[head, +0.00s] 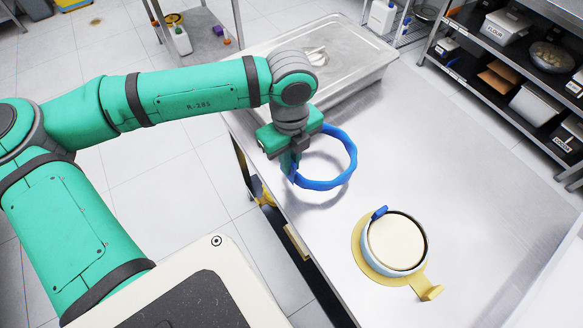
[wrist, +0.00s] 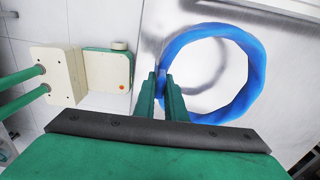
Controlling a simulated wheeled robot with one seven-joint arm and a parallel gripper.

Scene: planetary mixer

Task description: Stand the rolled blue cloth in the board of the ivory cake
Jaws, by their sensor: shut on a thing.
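The rolled blue cloth (head: 320,185) is a large closed ring, held above the steel table. My gripper (head: 291,166) is shut on its left side, and the rest of the ring reaches out to the right, roughly level. In the wrist view the ring (wrist: 259,75) shows right of my gripper (wrist: 163,88), and its interior is empty. The ivory cake (head: 396,242) sits inside a pale round wall on a yellow board (head: 362,256), to the lower right of the ring and apart from it. The board has a raised yellow tab (head: 429,290) at its lower right.
A small blue piece (head: 379,212) sits at the rim around the cake. A lidded steel pan (head: 352,62) stands at the table's far end. The steel table (head: 490,190) is bare right of the ring. Loaded shelves (head: 480,62) stand beyond the right edge.

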